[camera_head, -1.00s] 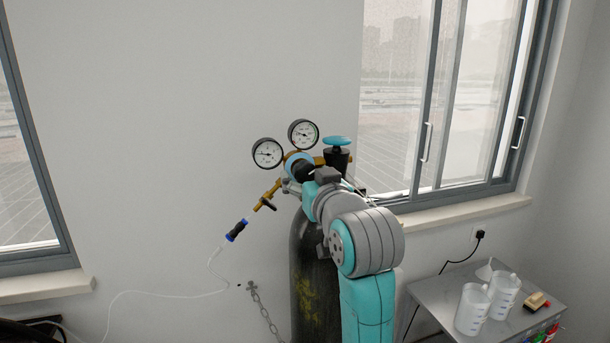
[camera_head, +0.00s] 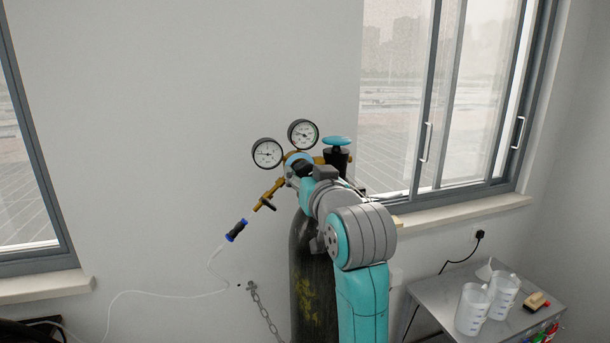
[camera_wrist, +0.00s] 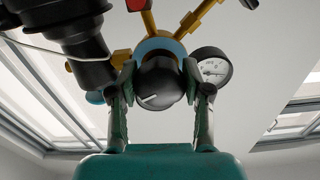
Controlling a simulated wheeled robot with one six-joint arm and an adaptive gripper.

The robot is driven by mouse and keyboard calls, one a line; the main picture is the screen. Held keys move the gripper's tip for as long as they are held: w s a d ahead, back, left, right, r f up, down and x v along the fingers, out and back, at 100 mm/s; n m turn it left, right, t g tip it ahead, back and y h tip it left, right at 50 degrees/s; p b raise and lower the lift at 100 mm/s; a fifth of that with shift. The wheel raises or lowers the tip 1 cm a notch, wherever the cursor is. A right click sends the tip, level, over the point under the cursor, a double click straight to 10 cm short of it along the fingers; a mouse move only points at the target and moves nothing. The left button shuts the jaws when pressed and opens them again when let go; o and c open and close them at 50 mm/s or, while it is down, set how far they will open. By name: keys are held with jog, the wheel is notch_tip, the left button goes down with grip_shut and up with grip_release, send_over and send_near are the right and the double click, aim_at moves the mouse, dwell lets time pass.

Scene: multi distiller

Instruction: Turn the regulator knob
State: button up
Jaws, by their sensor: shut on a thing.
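The regulator knob (camera_wrist: 160,85) is dark, round and marked with a white line. It sits in front of a blue ring in the wrist view. My gripper (camera_wrist: 160,90) has one finger on each side of the knob and is shut on it. In the head view, my arm largely hides the gripper and knob in front of the regulator. A blue part of the regulator (camera_head: 297,157) still shows there, with brass fittings around it. The two gauges, the left one (camera_head: 267,153) and the right one (camera_head: 303,134), stand above.
The dark gas cylinder (camera_head: 308,285) stands below the regulator. Its blue-topped valve (camera_head: 337,141) is just right of the gripper. A thin hose with a blue and black connector (camera_head: 236,231) hangs at left. A side table (camera_head: 425,295) with beakers stands at lower right.

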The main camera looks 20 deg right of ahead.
jog(key=shift+m, duration=0.6)
jog(key=o, duration=1.2)
jog(key=shift+c, duration=0.2)
jog(key=s, duration=1.2)
jog(key=shift+f, duration=0.1)
